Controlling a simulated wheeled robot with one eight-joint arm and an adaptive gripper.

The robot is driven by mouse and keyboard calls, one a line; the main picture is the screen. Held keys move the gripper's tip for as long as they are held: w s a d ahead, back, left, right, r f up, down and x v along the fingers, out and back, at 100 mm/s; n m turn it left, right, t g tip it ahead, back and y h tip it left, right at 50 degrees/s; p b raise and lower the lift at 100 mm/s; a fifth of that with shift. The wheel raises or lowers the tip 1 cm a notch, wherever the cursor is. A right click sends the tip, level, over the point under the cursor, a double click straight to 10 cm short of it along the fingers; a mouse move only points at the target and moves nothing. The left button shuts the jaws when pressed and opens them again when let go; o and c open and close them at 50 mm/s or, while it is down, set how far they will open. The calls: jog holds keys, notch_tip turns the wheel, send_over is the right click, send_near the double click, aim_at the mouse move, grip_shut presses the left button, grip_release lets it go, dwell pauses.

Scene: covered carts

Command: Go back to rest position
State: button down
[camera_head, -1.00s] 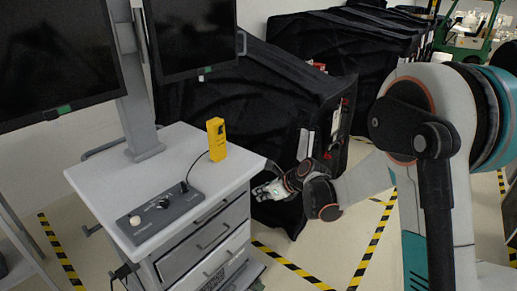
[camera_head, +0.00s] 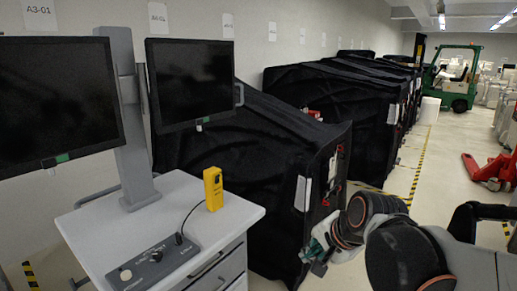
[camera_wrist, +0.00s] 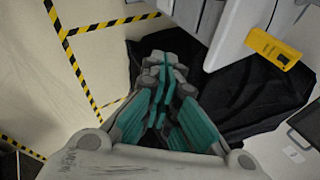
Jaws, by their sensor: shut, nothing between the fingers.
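My gripper (camera_head: 316,252) is at the lower middle of the head view, in front of the black covered cart and to the right of the white workstation cart. In the wrist view its teal-padded fingers (camera_wrist: 160,95) are closed together with nothing between them. My arm runs from the lower right of the head view, bent, with the wrist near the cart cover. No object is held.
The workstation cart (camera_head: 85,222) carries two monitors (camera_head: 192,75), a yellow device (camera_head: 213,189) and a grey control box (camera_head: 150,262). Black covered carts (camera_head: 270,150) stand behind. A green forklift (camera_head: 458,85) and a red pallet jack (camera_head: 488,168) are at right, with open floor between.

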jog(key=s+d+n+h, duration=0.1)
jog(key=s+d+n, duration=0.2)
jog(key=s+n, duration=0.2)
jog(key=s+d+n+h, duration=0.2)
jog(key=s+d+n, duration=0.2)
jog(key=s, duration=0.6)
jog(key=shift+d+f+n+t, duration=0.15)
jog(key=shift+f+n+t, duration=0.15)
jog(key=shift+n, duration=0.4)
